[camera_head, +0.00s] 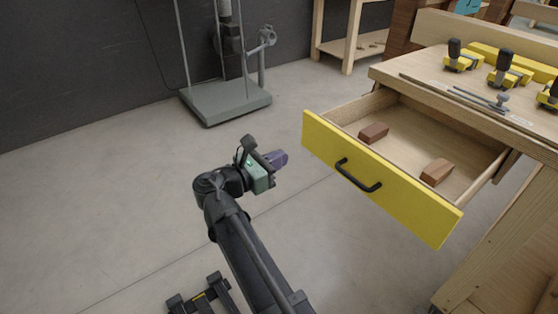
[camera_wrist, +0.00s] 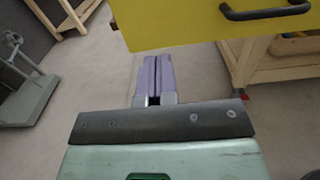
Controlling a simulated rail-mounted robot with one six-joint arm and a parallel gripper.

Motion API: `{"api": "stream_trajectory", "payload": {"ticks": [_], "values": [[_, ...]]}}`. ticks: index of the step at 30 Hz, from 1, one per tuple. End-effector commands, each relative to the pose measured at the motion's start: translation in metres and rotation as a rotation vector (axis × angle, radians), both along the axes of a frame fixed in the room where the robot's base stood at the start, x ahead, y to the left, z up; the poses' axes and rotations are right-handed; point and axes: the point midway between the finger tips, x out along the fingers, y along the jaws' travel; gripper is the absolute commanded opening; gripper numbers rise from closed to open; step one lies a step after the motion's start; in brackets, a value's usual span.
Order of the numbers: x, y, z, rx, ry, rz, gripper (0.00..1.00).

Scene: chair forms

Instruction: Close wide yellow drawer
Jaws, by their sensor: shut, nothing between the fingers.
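The wide yellow drawer (camera_head: 380,182) is pulled out of the wooden workbench, with its yellow front facing me. A black bar handle (camera_head: 357,177) is on the front. Two reddish-brown blocks (camera_head: 373,132) (camera_head: 436,171) lie inside the drawer. My gripper (camera_head: 279,159) is left of the drawer front, apart from it, with purple fingers shut and empty. In the wrist view my gripper (camera_wrist: 153,75) points forward, and the yellow front (camera_wrist: 190,25) with its handle (camera_wrist: 268,12) shows above and to the right of the fingertips.
The workbench top (camera_head: 430,70) holds yellow-and-black clamps (camera_head: 503,70) and a long metal bar clamp (camera_head: 470,96). A grey wheeled stand (camera_head: 225,98) is at the back left. A wooden shelf unit (camera_head: 347,48) stands behind.

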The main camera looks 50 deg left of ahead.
Motion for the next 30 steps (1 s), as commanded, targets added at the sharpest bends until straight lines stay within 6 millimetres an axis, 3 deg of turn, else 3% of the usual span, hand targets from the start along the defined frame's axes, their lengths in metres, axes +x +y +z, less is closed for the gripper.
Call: {"api": "stream_trajectory", "payload": {"ticks": [6, 13, 18, 30], "values": [[0.050, -0.001, 0.000, 0.001, 0.001, -0.003, 0.00], [0.092, -0.002, 0.000, 0.001, 0.001, -0.001, 0.00], [0.104, -0.003, 0.000, 0.001, 0.001, 0.000, 0.00], [0.106, -0.003, -0.001, 0.001, 0.001, 0.000, 0.00]]}}
